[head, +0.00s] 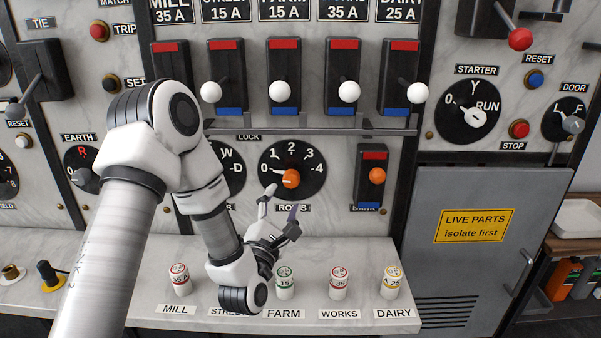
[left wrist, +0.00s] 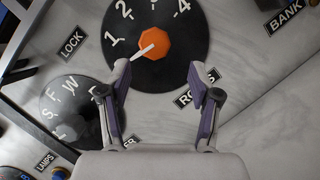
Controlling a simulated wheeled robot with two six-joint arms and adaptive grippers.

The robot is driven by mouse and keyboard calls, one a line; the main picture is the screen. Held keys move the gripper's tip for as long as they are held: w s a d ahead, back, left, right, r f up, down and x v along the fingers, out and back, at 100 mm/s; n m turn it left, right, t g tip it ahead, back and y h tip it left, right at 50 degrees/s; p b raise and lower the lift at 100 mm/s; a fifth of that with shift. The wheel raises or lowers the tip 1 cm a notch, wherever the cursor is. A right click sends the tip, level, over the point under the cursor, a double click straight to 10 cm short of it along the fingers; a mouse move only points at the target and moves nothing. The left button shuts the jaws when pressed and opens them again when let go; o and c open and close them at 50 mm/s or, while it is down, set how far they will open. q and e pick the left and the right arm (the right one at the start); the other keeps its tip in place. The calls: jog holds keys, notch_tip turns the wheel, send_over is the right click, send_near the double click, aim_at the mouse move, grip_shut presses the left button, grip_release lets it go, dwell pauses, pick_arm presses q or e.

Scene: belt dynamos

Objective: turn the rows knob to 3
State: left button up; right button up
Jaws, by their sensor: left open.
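The rows knob (head: 291,178) is an orange knob on a round black dial (head: 312,160) marked 0 to 4. Its white pointer points left, at the 0 mark. In the left wrist view the orange knob (left wrist: 155,43) is at top centre, its pointer towards the lower left. My left gripper (head: 281,203) is open and empty, just below the knob. In the left wrist view its fingertips (left wrist: 160,68) are apart, below the knob on either side, with the knob not between them. The left fingertip overlaps the dial's edge. The gripper partly covers the ROWS label. My right gripper is not in view.
A rail (head: 310,132) and a row of white-balled levers (head: 280,90) are above the dial. Several fuses stand on the ledge (head: 230,308) below.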

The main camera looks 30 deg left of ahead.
aim_at(290, 183)
pick_arm(q)
jog(key=w+r, duration=0.1)
jog(key=w+r+p, duration=0.1)
jog(key=r, duration=0.1)
jog(key=shift+p, duration=0.3)
jog(key=w, duration=0.2)
jog(key=w+a, duration=0.1)
jog(key=w, duration=0.1)
jog(key=shift+w+a+f+p, duration=0.1)
jog(key=shift+a+p, duration=0.1)
jog(key=shift+p, duration=0.2)
jog(key=shift+s+d, duration=0.1)
jog(key=shift+s, duration=0.1)
jog(key=shift+c, duration=0.2)
jog(key=c, duration=1.1)
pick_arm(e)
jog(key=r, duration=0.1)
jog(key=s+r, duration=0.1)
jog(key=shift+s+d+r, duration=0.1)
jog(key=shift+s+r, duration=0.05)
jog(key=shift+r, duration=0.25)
